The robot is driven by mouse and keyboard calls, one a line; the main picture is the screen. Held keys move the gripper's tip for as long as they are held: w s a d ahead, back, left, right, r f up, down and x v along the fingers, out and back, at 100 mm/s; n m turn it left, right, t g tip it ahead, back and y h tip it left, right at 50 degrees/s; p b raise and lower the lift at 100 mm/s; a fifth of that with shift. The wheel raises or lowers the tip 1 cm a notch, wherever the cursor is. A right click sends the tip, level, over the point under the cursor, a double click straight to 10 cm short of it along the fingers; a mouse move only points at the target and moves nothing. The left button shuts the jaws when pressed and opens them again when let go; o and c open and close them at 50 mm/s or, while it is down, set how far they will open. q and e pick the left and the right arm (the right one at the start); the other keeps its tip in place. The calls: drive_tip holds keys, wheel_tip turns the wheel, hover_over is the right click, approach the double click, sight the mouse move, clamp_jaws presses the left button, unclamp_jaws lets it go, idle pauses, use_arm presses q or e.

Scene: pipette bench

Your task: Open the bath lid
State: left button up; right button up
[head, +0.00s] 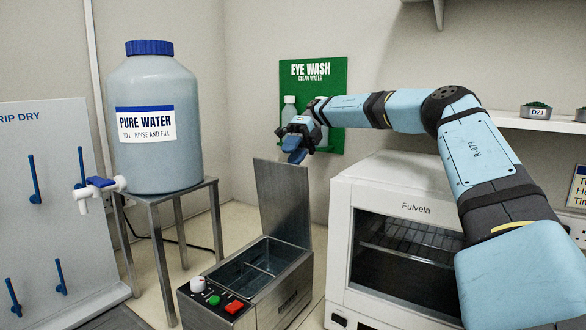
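The metal water bath (285,293) stands on the bench at the lower middle, with an open, divided basin. Its lid (284,205) is a flat grey metal panel standing roughly upright at the back of the bath, so the basin is uncovered. My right gripper (293,154) is at the top edge of the lid, with its blue fingertips pointing down and left. I cannot tell whether the fingers touch the lid or how far apart they are. My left gripper is not in view.
A white Fulvela oven (395,200) stands close to the bath's right, under my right arm. A pure water tank (152,120) sits on a metal stand (150,200) at left. A green eye wash board (312,78) hangs behind my gripper. A drip-dry rack (55,210) stands far left.

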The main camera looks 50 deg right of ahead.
wheel_tip(320, 180, up, 16)
drive_tip(key=p, duration=0.4)
drive_tip(key=shift+a+f, duration=0.15)
drive_tip(key=shift+f, duration=0.05)
drive_tip(key=shift+s, duration=0.15)
drive_tip(key=shift+f, duration=0.1)
